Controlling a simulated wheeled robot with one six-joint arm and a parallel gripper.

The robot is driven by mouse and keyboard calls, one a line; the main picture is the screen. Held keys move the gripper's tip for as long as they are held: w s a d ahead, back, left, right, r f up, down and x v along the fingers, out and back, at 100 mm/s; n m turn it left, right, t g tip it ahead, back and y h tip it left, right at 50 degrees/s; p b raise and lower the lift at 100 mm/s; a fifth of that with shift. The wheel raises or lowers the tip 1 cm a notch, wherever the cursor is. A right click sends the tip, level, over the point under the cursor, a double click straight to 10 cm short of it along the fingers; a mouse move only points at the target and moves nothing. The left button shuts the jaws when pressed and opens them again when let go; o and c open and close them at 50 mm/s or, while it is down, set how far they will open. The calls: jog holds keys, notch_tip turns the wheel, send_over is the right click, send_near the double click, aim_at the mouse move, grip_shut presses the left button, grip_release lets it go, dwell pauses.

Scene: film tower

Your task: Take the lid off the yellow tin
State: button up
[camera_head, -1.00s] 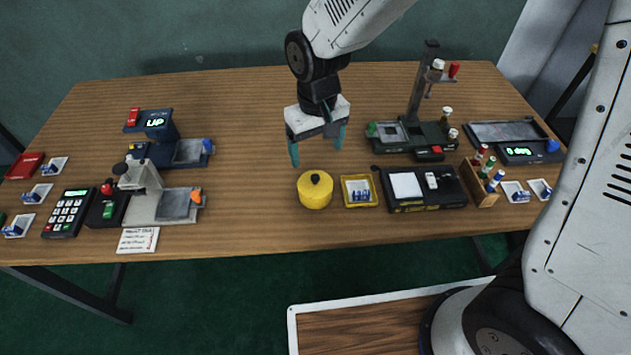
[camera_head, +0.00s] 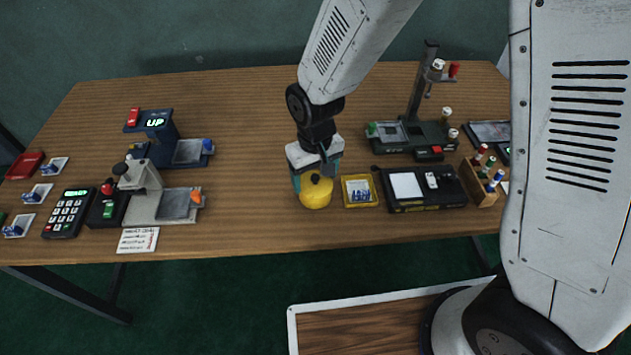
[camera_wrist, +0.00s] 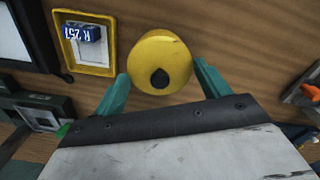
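The yellow tin (camera_head: 316,196) stands upright on the wooden table, with its lid on and a black knob on top. In the wrist view the yellow lid (camera_wrist: 160,50) and its black knob (camera_wrist: 159,78) show near the top middle. My gripper (camera_head: 316,178) is low at the tin, just behind its knob in the head view. In the wrist view my gripper (camera_wrist: 160,85) has its two teal fingers apart, one on each side of the tin's near edge. Nothing is held between them. Whether a finger touches the tin I cannot tell.
A yellow tray (camera_head: 360,204) with blue-and-white pieces is close to the right of the tin. A black device with a white pad (camera_head: 407,186) stands beyond it. A stand (camera_head: 415,135) is behind on the right. The table left of the tin is clear up to the grey device (camera_head: 160,205).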

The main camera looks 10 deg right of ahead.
jog(key=c, duration=0.8)
jog(key=shift+c, duration=0.5)
jog(key=shift+s, duration=0.15)
